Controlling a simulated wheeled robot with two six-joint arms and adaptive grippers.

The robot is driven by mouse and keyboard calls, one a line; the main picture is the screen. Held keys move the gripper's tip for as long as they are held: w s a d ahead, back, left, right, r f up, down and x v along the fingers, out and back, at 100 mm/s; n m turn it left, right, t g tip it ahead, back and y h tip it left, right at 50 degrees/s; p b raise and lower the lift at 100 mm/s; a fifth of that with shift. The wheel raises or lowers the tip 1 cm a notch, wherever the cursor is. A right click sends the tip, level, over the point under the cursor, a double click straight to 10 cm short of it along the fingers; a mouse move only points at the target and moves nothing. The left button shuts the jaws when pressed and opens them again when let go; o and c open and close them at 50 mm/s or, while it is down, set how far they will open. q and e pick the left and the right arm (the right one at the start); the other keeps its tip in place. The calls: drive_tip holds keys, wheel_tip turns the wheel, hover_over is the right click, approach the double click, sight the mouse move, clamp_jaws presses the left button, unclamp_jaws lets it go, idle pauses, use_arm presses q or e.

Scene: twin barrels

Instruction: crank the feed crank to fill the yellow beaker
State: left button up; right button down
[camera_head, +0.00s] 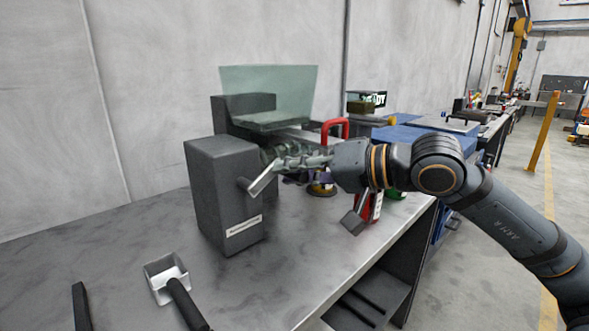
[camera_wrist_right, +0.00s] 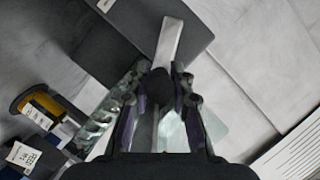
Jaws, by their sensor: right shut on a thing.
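The feed crank (camera_head: 263,181) is a silver arm on the right side of a dark grey box (camera_head: 215,200) with a label. In the right wrist view the crank arm (camera_wrist_right: 169,40) runs up from a dark knob (camera_wrist_right: 160,86) between the fingers. My right gripper (camera_head: 285,160) is shut on the crank's knob, reaching in from the right. A translucent greenish hopper (camera_head: 268,92) stands behind the box. A small round item with a yellow band (camera_head: 322,190) sits below the gripper, partly hidden; I cannot tell whether it is the yellow beaker. My left gripper is out of view.
A metal scoop (camera_head: 163,275) with a black handle lies at the front left of the grey table (camera_head: 120,235). A red handle (camera_head: 335,128) stands behind my gripper, and red and green items lie under my right wrist. The table's right edge is close by.

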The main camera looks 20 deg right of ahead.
drive_tip(key=c, duration=1.2)
unclamp_jaws()
drive_tip(key=shift+a+r, duration=0.1)
drive_tip(key=shift+o, duration=0.2)
